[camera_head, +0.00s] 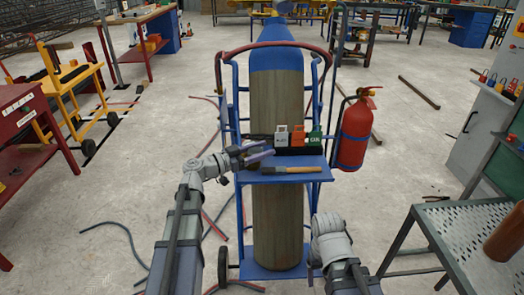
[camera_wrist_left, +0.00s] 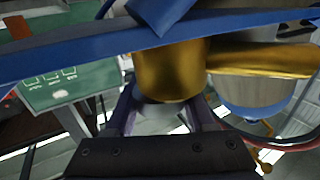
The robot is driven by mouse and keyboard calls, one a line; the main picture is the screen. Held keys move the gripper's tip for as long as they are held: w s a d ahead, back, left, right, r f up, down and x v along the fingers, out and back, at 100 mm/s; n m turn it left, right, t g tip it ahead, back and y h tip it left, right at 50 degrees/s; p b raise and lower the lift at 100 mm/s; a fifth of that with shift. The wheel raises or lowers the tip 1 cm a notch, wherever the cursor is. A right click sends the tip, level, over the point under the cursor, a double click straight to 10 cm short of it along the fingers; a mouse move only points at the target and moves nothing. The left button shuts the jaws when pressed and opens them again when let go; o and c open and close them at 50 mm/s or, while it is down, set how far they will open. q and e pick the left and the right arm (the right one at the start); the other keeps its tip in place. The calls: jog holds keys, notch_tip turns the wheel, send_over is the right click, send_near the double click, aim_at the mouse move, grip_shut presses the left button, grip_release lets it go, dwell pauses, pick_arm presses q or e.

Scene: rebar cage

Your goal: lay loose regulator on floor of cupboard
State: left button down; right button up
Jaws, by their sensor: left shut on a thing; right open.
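My left gripper (camera_head: 262,157) is at the left side of the blue trolley shelf, in front of the gas cylinder. In the left wrist view, its fingers (camera_wrist_left: 165,115) are closed around a brass body (camera_wrist_left: 170,72), which looks like the regulator; a brass stem (camera_wrist_left: 265,60) points right. In the head view the held piece is mostly hidden by the gripper. My right gripper (camera_head: 315,266) is low in front of the trolley, with its fingers largely hidden. A grey cabinet (camera_head: 482,125) stands at the right edge; its interior and floor are not clearly visible.
The wooden-toned cylinder (camera_head: 275,100) stands in the blue trolley (camera_head: 236,110). A perforated table (camera_head: 465,235) is at right. Hoses (camera_head: 125,232) lie on the floor.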

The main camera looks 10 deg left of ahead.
pick_arm(q)
jog(key=shift+c, duration=1.3)
grip_release()
